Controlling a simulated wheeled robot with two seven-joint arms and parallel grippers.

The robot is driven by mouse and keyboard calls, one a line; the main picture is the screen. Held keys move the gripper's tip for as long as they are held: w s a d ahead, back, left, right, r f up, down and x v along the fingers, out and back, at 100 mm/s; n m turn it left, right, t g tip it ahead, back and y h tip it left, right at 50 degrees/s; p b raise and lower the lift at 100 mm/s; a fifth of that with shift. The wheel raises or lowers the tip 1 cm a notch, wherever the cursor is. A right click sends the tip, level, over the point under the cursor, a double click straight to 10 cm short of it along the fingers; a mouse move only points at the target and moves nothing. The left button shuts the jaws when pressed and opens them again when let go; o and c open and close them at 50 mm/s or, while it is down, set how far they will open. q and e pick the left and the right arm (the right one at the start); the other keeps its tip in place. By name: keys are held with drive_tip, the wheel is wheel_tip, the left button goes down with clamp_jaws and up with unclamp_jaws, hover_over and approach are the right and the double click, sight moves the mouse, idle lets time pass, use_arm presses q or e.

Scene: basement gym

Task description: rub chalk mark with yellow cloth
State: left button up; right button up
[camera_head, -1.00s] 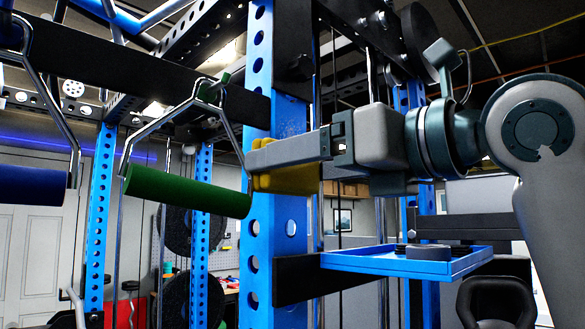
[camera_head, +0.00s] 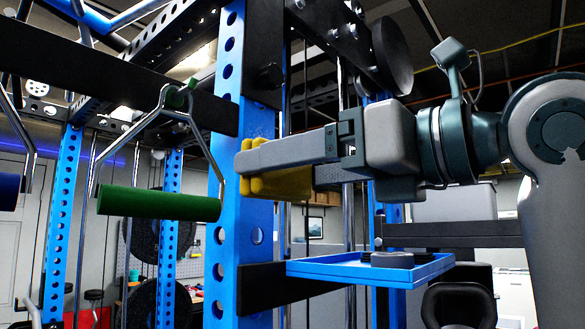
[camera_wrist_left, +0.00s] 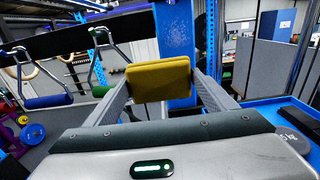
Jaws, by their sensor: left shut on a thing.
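The yellow cloth (camera_head: 284,184) is a thick folded pad held in my left gripper (camera_head: 246,164), whose fingers are shut on it. In the left wrist view the cloth (camera_wrist_left: 158,80) spans between the two fingertips, in front of the blue post. The chalk mark (camera_head: 262,131) shows as faint whitish speckles on the blue upright post (camera_head: 229,120), just above the gripper's fingers. In the left wrist view the speckled mark (camera_wrist_left: 174,27) is above the cloth. I cannot tell whether the cloth touches the post. My right gripper is not in view.
A green handle (camera_head: 160,204) hangs left of the post, with a blue handle (camera_head: 9,186) farther left. A blue tray (camera_head: 340,270) with dark weights (camera_head: 392,260) sits below my gripper. A black crossbar (camera_head: 110,92) runs at upper left.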

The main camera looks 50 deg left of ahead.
use_arm(q)
drive_tip(key=d, duration=0.2)
drive_tip(key=shift+w+d, duration=0.15)
drive_tip(key=shift+d, duration=0.25)
idle(0.4)
drive_tip(key=w+a+r+p, duration=0.1)
drive_tip(key=w+r+p, duration=0.5)
drive_tip(key=p, duration=0.8)
drive_tip(key=shift+w+a+r+p, duration=0.3)
drive_tip(key=shift+w+a, duration=0.1)
drive_tip(key=shift+w, duration=0.25)
drive_tip(key=shift+a+f, duration=0.1)
drive_tip(key=a, duration=0.5)
drive_tip(key=shift+s+a, duration=0.3)
drive_tip(key=shift+a, duration=0.1)
